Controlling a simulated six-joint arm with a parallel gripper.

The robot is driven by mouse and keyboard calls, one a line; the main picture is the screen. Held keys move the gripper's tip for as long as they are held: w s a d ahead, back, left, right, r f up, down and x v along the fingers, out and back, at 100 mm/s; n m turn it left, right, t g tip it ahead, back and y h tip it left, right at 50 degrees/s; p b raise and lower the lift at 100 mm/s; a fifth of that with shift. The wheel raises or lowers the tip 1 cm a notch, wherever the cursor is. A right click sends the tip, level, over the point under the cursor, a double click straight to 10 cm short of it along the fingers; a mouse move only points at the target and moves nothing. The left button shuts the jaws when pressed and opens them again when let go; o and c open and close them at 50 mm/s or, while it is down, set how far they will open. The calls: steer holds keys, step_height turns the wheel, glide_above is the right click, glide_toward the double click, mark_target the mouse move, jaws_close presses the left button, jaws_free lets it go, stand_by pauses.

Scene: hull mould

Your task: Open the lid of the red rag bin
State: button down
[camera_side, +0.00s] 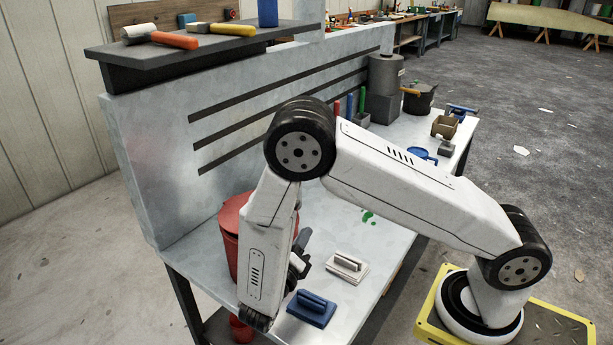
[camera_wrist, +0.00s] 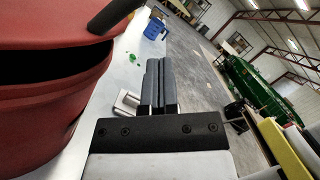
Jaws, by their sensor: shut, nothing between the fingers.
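The red rag bin (camera_side: 230,246) stands on the bench at the near left end, partly hidden behind my arm. In the wrist view the bin (camera_wrist: 40,118) fills the left side. Its red lid (camera_wrist: 45,22) is over the top, with a dark handle (camera_wrist: 108,14) sticking out. A dark gap shows between the lid's edge and the bin body; I cannot tell how far the lid is raised. My gripper (camera_side: 301,262) is to the right of the bin, partly hidden by the arm. In the wrist view my gripper (camera_wrist: 161,62) has its fingers together, empty and apart from the bin.
A blue float (camera_side: 311,308) and a white float (camera_side: 347,266) lie on the bench right of the bin. A slotted grey back panel (camera_side: 170,150) rises behind, with a shelf (camera_side: 200,45) of tools above. Bottles, a grey canister (camera_side: 384,85) and a dark pot (camera_side: 419,98) stand farther along.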

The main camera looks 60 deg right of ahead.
steer(key=shift+w+a+r, duration=0.1)
steer(key=shift+w+r, duration=1.25)
steer(key=shift+r, duration=0.1)
steer(key=shift+r+n, duration=0.2)
steer(key=shift+n, duration=0.1)
steer(key=shift+w+r+n, duration=0.1)
steer(key=shift+r+n, duration=0.15)
steer(key=shift+n, duration=0.05)
